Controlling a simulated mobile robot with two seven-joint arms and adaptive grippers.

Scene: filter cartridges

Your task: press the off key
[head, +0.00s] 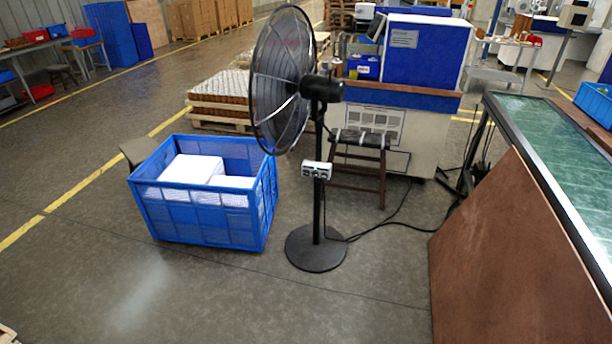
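A black pedestal fan (318,90) stands upright on a round black base (316,248) in the middle of the head view. Its wire cage (280,80) faces left. A small pale control box (316,170) is fixed to the pole below the fan head. It has several small dark marks or keys on its front. The off key is too small to pick out. Neither of my grippers shows in this view.
A blue crate (150,215) with white contents stands left of the fan. A brown stool (357,160) and a blue-white machine (425,60) stand behind it. A green-topped table (565,150) with a brown side panel is at right. A cable runs right from the fan base. The front floor is clear.

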